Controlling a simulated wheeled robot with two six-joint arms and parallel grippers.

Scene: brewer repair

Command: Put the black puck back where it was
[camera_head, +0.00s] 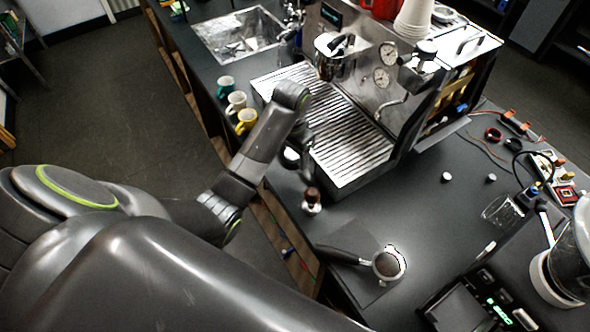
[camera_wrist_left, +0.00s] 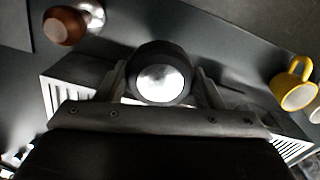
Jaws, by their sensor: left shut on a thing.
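The black puck (camera_wrist_left: 161,76) is a short dark cylinder with a shiny silver face, between the two fingers of my left gripper (camera_wrist_left: 162,90) in the left wrist view. My left gripper (camera_head: 301,146) is shut on it. In the head view the puck (camera_head: 291,155) shows in part, with a pale top, at the left edge of the drip tray by the counter's front edge. I cannot tell whether it touches the counter. My right gripper is not in view.
The drip tray (camera_head: 345,150) of the espresso machine (camera_head: 368,62) lies right beside the gripper. A wooden-handled tamper (camera_head: 312,200) stands nearer, and a portafilter (camera_head: 387,264) lies on a mat. Several mugs, including a yellow one (camera_head: 246,121), stand to the left.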

